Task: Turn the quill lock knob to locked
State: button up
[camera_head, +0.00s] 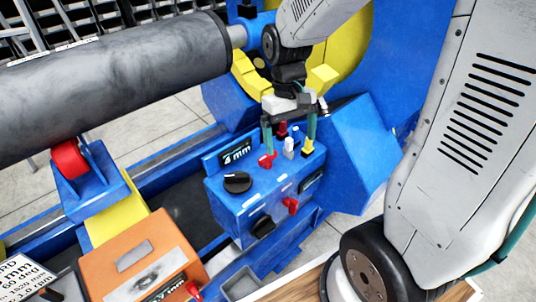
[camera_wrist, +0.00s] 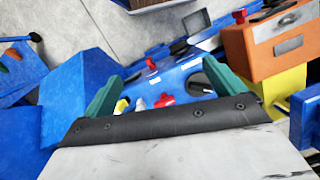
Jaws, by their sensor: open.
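A blue control box (camera_head: 228,208) in the head view carries several knobs and switches, and I cannot read which is labelled quill lock. A round black knob (camera_head: 238,182) sits on its top at the left. A black knob (camera_head: 263,227) and a red knob (camera_head: 291,205) are on its front. A red handle (camera_head: 267,160), a white switch (camera_head: 289,147) and a yellow one (camera_head: 307,148) stand on top near my gripper (camera_head: 290,146). My gripper is open, pointing down above these controls, with teal fingers apart. In the wrist view, the red handle (camera_wrist: 165,100) shows between the fingers, partly hidden by the gripper body.
A grey cylinder (camera_head: 110,85) lies at the upper left on a red roller (camera_head: 69,159). An orange box (camera_head: 140,262) stands at the lower left. A blue housing (camera_head: 355,155) is close to the right of the controls. A grey tray (camera_head: 240,285) is below the box.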

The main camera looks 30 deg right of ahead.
jog(key=w+d+f+n, duration=0.1)
jog(key=w+d+f, duration=0.1)
jog(key=w+f, duration=1.1)
jog(key=n+t, duration=0.1)
jog(key=t, duration=0.1)
send_near(268, 160)
jog(key=shift+w+d+f, duration=0.2)
jog(key=shift+w+f, duration=0.1)
jog(key=shift+f, duration=0.1)
jog(key=shift+w+n+t, duration=0.1)
jog(key=shift+n+t, duration=0.2)
notch_tip(268, 160, down, 8)
jog(key=shift+r, duration=0.15)
jog(key=c, duration=1)
